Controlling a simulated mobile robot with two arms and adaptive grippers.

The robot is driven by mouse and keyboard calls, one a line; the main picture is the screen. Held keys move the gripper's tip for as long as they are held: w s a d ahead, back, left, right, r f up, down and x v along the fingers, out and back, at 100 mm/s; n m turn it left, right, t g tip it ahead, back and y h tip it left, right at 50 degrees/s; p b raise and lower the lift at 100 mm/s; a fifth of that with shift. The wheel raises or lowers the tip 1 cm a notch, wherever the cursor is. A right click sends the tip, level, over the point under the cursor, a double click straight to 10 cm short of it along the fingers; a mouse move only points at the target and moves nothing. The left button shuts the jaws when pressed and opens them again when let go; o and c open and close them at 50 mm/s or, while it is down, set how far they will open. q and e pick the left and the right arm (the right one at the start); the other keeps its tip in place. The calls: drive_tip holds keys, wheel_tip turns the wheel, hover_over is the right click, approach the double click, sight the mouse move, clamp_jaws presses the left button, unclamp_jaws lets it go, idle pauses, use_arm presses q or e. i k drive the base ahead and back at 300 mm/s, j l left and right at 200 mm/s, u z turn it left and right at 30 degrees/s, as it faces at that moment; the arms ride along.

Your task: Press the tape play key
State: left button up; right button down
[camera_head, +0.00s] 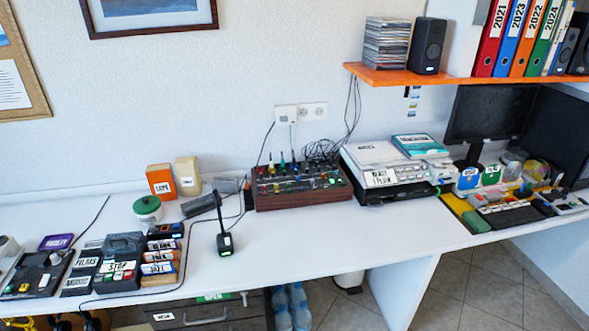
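A dark device (122,244) with a white label reading "STOP" (119,266) stands on the left part of the desk. Small coloured keys, red and green among them, show at its front. Another dark device (36,273) with small coloured buttons lies at the far left. The key markings are too small to read, so I cannot tell which key is the tape play key. Neither of my grippers is in view.
The white desk (300,240) has a clear middle. A thin black stand (224,232) rises from it. A mixer-like box (300,189), a printer (385,173) and a monitor (488,115) are farther right. Labelled boxes (160,262) stand beside the "STOP" device. An orange shelf (440,77) hangs above.

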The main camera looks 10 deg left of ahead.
sight(109, 277)
drive_tip(key=i+j+u, duration=0.2)
drive_tip(key=i, duration=0.4)
drive_tip(key=i+j+u, duration=0.15)
drive_tip(key=i, duration=0.5)
drive_tip(key=u, duration=2)
